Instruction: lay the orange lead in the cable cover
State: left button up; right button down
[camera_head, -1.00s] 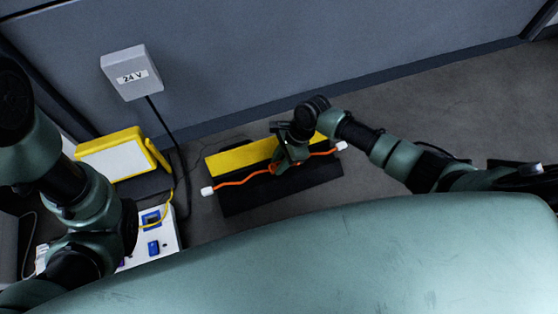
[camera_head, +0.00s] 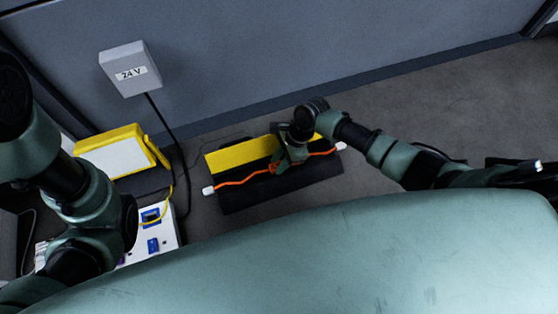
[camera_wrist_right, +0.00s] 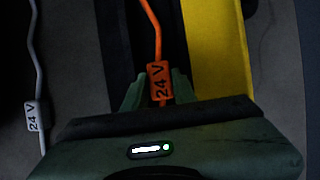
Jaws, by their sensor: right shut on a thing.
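The cable cover has a yellow lid strip (camera_head: 240,157) along its far side and a black base (camera_head: 300,188) along its near side. The orange lead (camera_head: 232,183), with white ends, lies lengthwise over the black part, its ends reaching past both ends of the cover. My right gripper (camera_head: 275,168) is over the middle of the cover, shut on the lead. In the right wrist view the orange lead (camera_wrist_right: 151,30) carries a "24 V" tag at the fingers, beside the yellow lid (camera_wrist_right: 220,50). I cannot tell how deep the lead sits. My left gripper is hidden or out of frame.
A grey "24 V" box (camera_head: 130,72) on the wall has a black cable. A yellow work lamp (camera_head: 118,155) and a white panel with blue sockets (camera_head: 152,245) stand at the left. A grey tagged lead (camera_wrist_right: 36,90) shows in the right wrist view. Floor right of the cover is clear.

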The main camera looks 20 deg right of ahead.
jog(key=shift+f, duration=0.1)
jog(key=c, duration=1.1)
grip_release()
jog(key=shift+o, duration=0.2)
